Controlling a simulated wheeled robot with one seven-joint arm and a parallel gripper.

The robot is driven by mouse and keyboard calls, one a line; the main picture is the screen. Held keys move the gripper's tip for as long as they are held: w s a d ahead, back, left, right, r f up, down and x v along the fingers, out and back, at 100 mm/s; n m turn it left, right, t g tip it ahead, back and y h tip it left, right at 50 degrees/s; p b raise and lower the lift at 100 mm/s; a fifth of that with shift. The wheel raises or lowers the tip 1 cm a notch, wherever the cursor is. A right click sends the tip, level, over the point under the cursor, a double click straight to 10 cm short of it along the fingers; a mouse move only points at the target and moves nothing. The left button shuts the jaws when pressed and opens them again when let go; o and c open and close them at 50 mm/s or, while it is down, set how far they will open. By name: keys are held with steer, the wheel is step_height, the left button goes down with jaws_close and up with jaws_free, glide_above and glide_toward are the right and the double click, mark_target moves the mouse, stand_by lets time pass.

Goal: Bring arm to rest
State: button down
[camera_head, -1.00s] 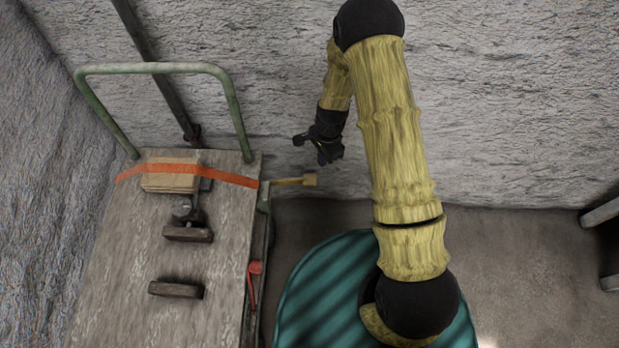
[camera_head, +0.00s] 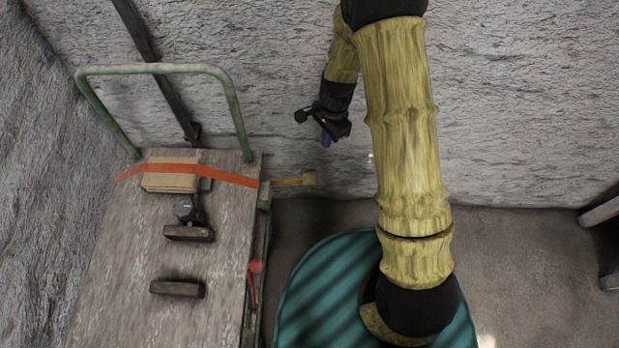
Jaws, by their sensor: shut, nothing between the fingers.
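My gripper (camera_head: 326,138) is the black end of my yellow, wood-patterned arm, in the upper middle of the head view. It hangs in front of the grey wall, to the right of the cart's green handle and apart from it. It is shut and holds nothing that I can see. My arm rises from the teal striped round base below, and its upper joint is cut off by the top edge of the picture.
A wooden-topped cart (camera_head: 130,262) with a green handle (camera_head: 153,68) stands at the left. On it are a block (camera_head: 170,181) under an orange strap (camera_head: 232,177) and two dark wooden pieces. A rough grey wall (camera_head: 520,90) closes the back.

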stand_by(0.4)
steer(key=s+d+r+n+t+p, duration=0.1)
steer(key=s+d+r+n+p, duration=0.2)
steer(key=r, duration=0.6)
steer(key=s+d+r+n+t+p, duration=0.1)
steer(key=s+d+r+n+p, duration=0.3)
steer(key=r, duration=0.6)
steer(key=s+d+r+n+t+h+p, duration=0.1)
steer(key=s+d+r+n+p, duration=0.2)
steer(key=s+r, duration=0.4)
step_height(320, 180, up, 4)
steer(key=shift+s+d+f+n+p, duration=0.3)
steer(key=shift+n+p, duration=0.3)
steer(key=shift+p, duration=0.25)
steer(key=w+d+f+n+t+y+b, duration=0.1)
steer(key=w+f+n+t+b, duration=0.2)
steer(key=w+f+n+b, duration=0.85)
steer(key=a+f+n+g+y+b, duration=0.2)
steer(key=a+f+n+y, duration=0.1)
steer(key=f, duration=0.7)
steer(key=a+f+n+g+y+b, duration=0.2)
steer(key=a+f+n+g+y, duration=0.1)
steer(key=f, duration=0.8)
steer(key=shift+a+f+y, duration=0.15)
steer(key=shift+a+y, duration=0.65)
steer(key=shift+y, duration=0.2)
